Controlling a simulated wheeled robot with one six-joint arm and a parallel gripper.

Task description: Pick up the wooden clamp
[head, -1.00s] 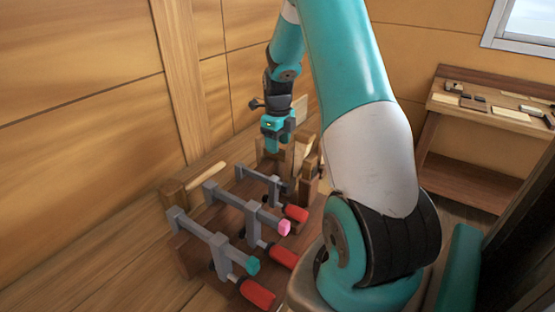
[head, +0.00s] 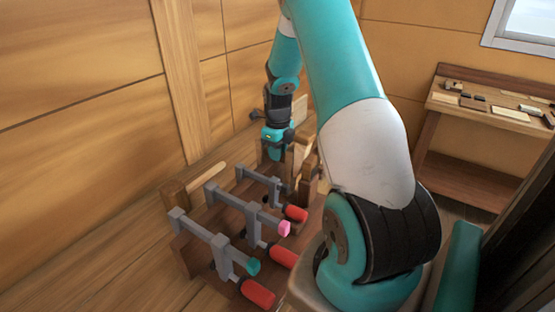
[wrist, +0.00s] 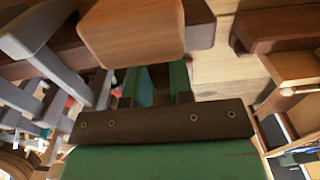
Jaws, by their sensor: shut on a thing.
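The wooden clamp (head: 300,152) stands at the far end of the row of clamps in the head view, partly hidden behind my gripper and arm. My gripper (head: 272,156) points down onto it. In the wrist view, my gripper's two green fingers (wrist: 162,84) reach to a wooden block of the clamp (wrist: 130,32), which fills the top middle. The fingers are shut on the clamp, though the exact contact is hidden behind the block. I cannot tell whether the clamp is clear of its support.
Several grey metal bar clamps (head: 218,243) with red handles (head: 257,293) stand close in front. A wooden wall (head: 85,95) rises at the left. A workbench (head: 470,125) with small tools stands at the right rear.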

